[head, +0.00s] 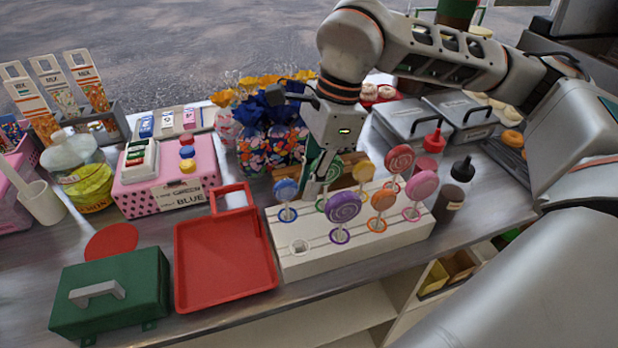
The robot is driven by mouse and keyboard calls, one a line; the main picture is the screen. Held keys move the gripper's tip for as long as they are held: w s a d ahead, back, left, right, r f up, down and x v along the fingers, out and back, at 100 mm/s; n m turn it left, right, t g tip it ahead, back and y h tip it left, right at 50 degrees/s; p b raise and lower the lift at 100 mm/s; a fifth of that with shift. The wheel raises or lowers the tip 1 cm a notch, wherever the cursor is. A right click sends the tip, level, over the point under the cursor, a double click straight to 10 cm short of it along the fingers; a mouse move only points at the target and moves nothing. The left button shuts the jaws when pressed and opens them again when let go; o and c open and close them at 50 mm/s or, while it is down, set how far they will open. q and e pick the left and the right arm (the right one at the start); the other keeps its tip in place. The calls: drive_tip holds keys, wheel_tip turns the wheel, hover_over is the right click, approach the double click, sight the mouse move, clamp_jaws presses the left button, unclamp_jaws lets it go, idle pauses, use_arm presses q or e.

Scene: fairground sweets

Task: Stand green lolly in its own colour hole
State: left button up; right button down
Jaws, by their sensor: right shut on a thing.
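The green lolly (329,167) is a round swirled disc, partly hidden behind my right gripper's fingers. My right gripper (314,188) points down over the back left of the white lolly stand (350,254) and is shut on the green lolly. The stick's lower end is hidden, so I cannot tell whether it is in a hole. Blue (286,189), purple (343,207), orange (382,200), yellow (363,171), red (399,158) and pink (422,185) lollies stand in the stand. My left gripper is not in view.
A red tray (222,262) lies left of the stand, with a green box (112,292) beyond it. Flowery bags (270,150) stand close behind. Red (434,141) and dark (450,203) bottles stand at the right. The counter's front edge is near the stand.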

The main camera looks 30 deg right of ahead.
drive_tip(key=shift+f, duration=0.6)
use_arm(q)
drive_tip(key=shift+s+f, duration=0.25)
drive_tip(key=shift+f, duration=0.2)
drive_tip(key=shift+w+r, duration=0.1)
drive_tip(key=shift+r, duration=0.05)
use_arm(e)
drive_tip(key=c, duration=1.4)
unclamp_jaws()
drive_tip(key=shift+c, duration=0.2)
drive_tip(key=shift+r, duration=0.15)
use_arm(q)
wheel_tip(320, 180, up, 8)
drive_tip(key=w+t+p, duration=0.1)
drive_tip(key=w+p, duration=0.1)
drive_tip(key=p, duration=0.3)
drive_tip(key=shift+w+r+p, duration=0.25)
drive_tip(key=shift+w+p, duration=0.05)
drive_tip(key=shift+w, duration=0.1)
use_arm(e)
wheel_tip(320, 180, up, 9)
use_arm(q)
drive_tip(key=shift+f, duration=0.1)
